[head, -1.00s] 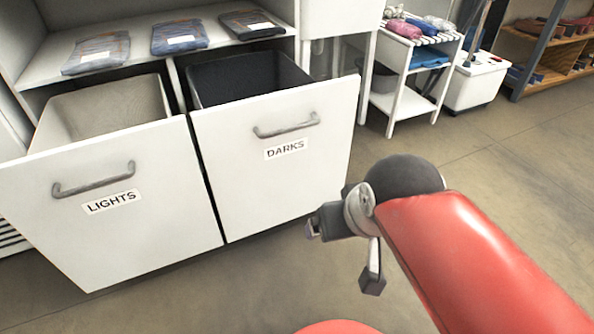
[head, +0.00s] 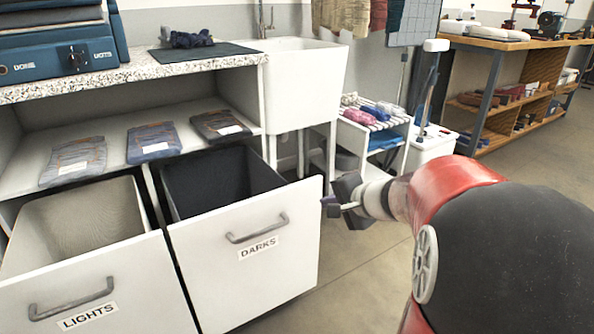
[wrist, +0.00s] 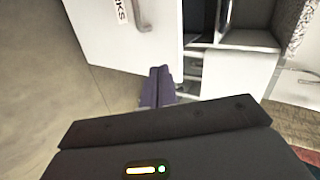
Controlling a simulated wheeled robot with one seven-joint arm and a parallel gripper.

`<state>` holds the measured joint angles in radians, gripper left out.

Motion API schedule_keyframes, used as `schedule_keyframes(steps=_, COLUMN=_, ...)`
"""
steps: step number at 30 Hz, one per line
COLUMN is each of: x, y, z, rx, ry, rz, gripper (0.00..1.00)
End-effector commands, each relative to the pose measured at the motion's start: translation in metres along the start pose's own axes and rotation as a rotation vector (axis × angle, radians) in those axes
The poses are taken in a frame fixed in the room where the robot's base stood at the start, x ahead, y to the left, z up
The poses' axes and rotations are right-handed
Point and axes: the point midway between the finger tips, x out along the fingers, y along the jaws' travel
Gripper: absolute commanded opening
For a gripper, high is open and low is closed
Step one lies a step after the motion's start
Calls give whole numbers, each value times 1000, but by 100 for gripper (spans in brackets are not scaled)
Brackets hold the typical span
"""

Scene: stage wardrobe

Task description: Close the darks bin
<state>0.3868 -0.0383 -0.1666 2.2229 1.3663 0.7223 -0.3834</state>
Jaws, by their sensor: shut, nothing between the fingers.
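The darks bin is pulled out and open, with its white front panel (head: 250,285) tilted outward and its dark inside showing. Its grey handle (head: 258,230) sits above the DARKS label (head: 258,248). My gripper (head: 328,204) is shut and empty near the right edge of that panel, right of the handle; I cannot tell if it touches the panel. In the wrist view, my closed fingers (wrist: 157,88) show below and right of the panel (wrist: 105,35), apart from the handle (wrist: 143,18).
The lights bin (head: 100,275) is also open, on the left. Folded clothes (head: 155,142) lie on the shelf above. A white sink (head: 300,85) and a small rack (head: 375,140) stand behind. Floor is clear to the right.

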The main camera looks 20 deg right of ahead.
Motion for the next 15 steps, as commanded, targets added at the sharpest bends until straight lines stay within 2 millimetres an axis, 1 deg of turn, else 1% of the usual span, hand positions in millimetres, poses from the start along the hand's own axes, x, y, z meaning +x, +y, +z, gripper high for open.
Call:
schedule_keyframes(steps=1, x=0, y=-2, z=-17, rx=48, ry=32, rz=-11, gripper=0)
schedule_keyframes(steps=3, x=0, y=-1, z=-33, rx=92, ry=66, rz=-28, gripper=0)
schedule_keyframes(steps=4, x=1, y=0, z=-38, rx=103, ry=74, rz=-33, gripper=0)
schedule_keyframes(steps=6, x=4, y=1, z=-43, rx=119, ry=86, rz=-39, gripper=0)
schedule_keyframes(steps=8, x=8, y=1, z=-44, rx=124, ry=89, rz=-41, gripper=0)
schedule_keyframes(steps=10, x=17, y=1, z=-45, rx=122, ry=87, rz=-40, gripper=0)
schedule_keyframes(steps=14, x=41, y=1, z=-46, rx=122, ry=84, rz=-40, gripper=0)
schedule_keyframes(steps=15, x=50, y=1, z=-47, rx=122, ry=85, rz=-39, gripper=0)
